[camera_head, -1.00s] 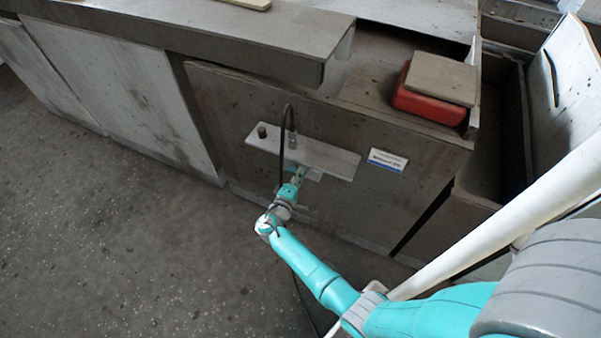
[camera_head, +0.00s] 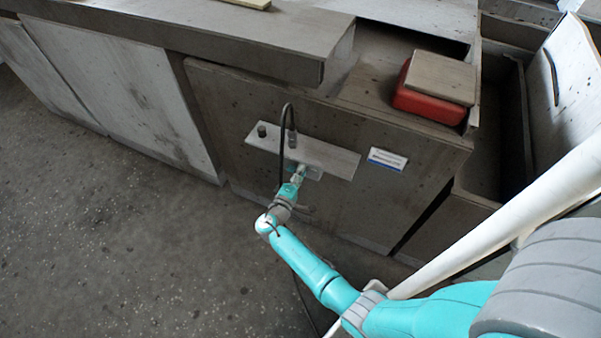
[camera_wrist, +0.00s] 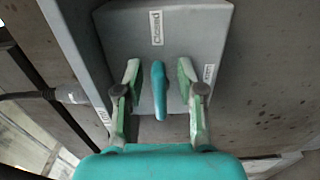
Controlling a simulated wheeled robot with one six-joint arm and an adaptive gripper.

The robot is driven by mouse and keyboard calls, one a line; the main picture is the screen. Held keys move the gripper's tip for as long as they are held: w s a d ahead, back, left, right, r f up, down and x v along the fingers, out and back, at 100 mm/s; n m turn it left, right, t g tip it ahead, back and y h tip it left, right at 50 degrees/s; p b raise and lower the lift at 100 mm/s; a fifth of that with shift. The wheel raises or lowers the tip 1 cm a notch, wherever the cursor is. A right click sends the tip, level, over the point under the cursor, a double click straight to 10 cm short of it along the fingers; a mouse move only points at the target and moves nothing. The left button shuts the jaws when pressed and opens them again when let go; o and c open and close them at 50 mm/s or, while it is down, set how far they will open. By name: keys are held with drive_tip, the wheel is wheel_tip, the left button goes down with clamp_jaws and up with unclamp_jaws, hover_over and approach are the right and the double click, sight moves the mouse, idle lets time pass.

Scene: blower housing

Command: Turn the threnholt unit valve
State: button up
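The valve is a teal lever handle (camera_wrist: 159,90) on a grey box (camera_wrist: 190,30) in the wrist view. It stands upright in the picture, below a label that reads "Closed" (camera_wrist: 156,28). A second small label (camera_wrist: 208,73) is on the box's right side, too small to read surely. My gripper (camera_wrist: 159,72) is open, with one pale green finger on each side of the handle and a visible gap on both sides. In the head view my gripper (camera_head: 298,174) is at the cabinet front, and the handle is hard to make out there.
A white and blue label (camera_head: 387,159) is to the right. A red box (camera_head: 430,105) sits on top. The floor at left is clear.

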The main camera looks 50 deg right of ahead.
drive_tip(key=v, duration=1.2)
idle(0.3)
drive_tip(key=s+f+n+t+y, duration=0.1)
drive_tip(key=s+f+n+y, duration=0.1)
drive_tip(key=s+f+y, duration=0.6)
drive_tip(key=s+a+f+t+y, duration=0.1)
drive_tip(key=s+a+y, duration=0.35)
drive_tip(key=s, duration=0.95)
drive_tip(key=s+a+r+m+t+y, duration=0.1)
drive_tip(key=s+a+r+y, duration=0.1)
drive_tip(key=s+a+r, duration=0.3)
drive_tip(key=s+a+r+m+t+y, duration=0.1)
drive_tip(key=s+a+r+t+y, duration=0.1)
drive_tip(key=s+r, duration=0.35)
wheel_tip(320, 180, up, 21)
drive_tip(key=s+a+m+t, duration=0.1)
drive_tip(key=m+t, duration=0.2)
drive_tip(key=shift+s+a+m+t, duration=0.3)
drive_tip(key=shift+s+m+t, duration=0.1)
